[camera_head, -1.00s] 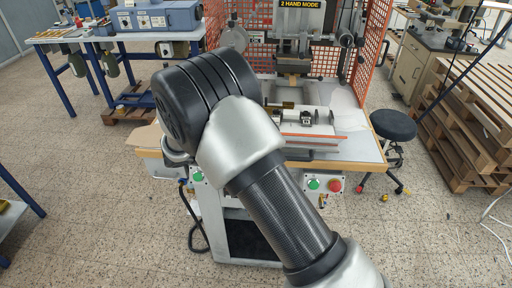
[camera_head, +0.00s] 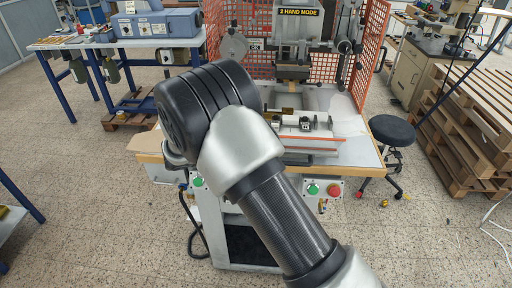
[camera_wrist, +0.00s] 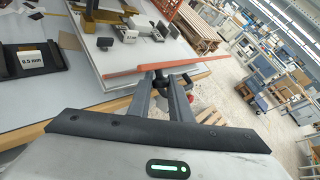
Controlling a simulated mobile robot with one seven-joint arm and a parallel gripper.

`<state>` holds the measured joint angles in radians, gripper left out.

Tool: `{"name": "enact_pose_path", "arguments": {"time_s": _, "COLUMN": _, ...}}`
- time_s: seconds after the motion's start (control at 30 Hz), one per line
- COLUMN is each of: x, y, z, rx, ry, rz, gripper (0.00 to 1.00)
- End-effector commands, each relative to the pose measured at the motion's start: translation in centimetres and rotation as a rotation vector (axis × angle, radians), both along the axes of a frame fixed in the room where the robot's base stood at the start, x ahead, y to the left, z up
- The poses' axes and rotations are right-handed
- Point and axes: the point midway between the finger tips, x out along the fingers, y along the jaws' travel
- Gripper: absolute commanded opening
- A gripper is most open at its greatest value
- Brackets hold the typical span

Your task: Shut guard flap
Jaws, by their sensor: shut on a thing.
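The guard flap shows as an orange edge strip (camera_wrist: 125,71) across the middle of the wrist view, in front of the press bed. An orange strip (camera_head: 318,139) also shows along the bed front in the head view. My gripper (camera_wrist: 162,84) has its two fingers close around a small dark knob (camera_wrist: 160,79) at this strip and is shut on it. In the head view my arm hides the gripper and the knob. I cannot tell the flap's exact tilt.
The press (camera_head: 293,45) stands between orange mesh side guards (camera_head: 370,45). A black holder labelled 0.5 mm (camera_wrist: 31,60) lies left on the worktop. Green and red buttons (camera_head: 324,190) sit on the front. A stool (camera_head: 392,131) and pallets (camera_head: 470,125) stand at right.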

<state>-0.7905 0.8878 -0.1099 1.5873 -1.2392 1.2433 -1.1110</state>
Motion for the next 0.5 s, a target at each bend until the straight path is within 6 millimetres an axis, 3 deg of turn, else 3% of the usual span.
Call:
{"name": "enact_pose_path", "arguments": {"time_s": 0.03, "x": 0.8, "y": -0.09, "z": 1.87, "rx": -0.007, "ry": -0.038, "rz": -0.001, "gripper": 0.0}}
{"name": "enact_pose_path", "arguments": {"time_s": 0.5, "x": 1.41, "y": -0.12, "z": 2.08, "rx": -0.007, "ry": -0.039, "rz": -0.003, "gripper": 0.0}}
